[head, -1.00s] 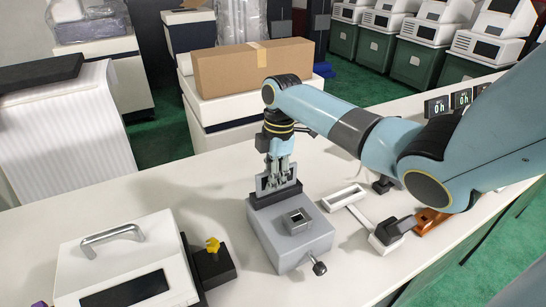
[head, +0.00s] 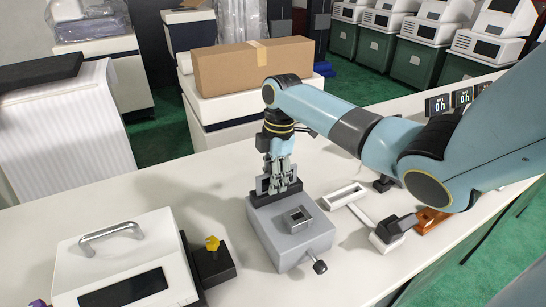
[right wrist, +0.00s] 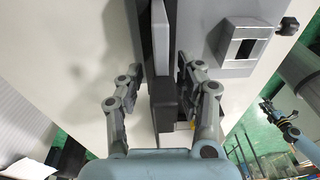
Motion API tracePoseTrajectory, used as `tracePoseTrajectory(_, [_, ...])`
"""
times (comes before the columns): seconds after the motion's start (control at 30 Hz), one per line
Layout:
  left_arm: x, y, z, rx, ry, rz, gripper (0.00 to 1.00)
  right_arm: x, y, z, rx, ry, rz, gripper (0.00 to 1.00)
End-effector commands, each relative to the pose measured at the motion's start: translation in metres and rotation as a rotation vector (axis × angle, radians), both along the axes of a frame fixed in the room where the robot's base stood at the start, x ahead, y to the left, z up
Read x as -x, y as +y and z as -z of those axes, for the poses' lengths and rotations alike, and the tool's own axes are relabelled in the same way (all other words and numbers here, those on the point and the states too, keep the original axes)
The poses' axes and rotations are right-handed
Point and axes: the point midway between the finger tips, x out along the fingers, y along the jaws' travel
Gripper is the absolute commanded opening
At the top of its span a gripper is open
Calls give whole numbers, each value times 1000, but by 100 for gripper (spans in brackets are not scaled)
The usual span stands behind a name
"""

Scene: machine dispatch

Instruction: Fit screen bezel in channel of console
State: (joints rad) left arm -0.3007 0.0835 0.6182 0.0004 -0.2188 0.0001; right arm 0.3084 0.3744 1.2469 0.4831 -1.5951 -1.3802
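The console (head: 291,240) is a grey block on the bench with a small framed window on top, a knob at its front and a dark channel along its back edge. The screen bezel (right wrist: 159,35), a thin light-grey plate, stands upright at the channel; how deep it sits is hidden. It is partly covered by my right gripper in the head view. My right gripper (head: 279,181) is open around it, with a finger on either side and gaps visible in the right wrist view (right wrist: 160,90). My left gripper (right wrist: 268,108) shows small and unclear at the right wrist view's edge.
A white frame with a handle (head: 358,211) lies right of the console, near an orange part (head: 430,219). A white machine with a handle (head: 125,262) and a black box with a yellow knob (head: 213,263) stand to the left. The bench behind the left machine is clear.

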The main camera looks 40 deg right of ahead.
Motion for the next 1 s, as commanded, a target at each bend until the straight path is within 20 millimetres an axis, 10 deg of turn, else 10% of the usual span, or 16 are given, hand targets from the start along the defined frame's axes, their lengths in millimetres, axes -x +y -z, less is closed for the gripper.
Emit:
tracePoseTrajectory(0.5, [-1,-3,0,3,-1,-1,37,-1,-14,-99,3,-1,-1,37])
tracePoseTrajectory(1.0, [-1,-3,0,3,-1,-1,37,-1,-15,-115,1,0,0,37])
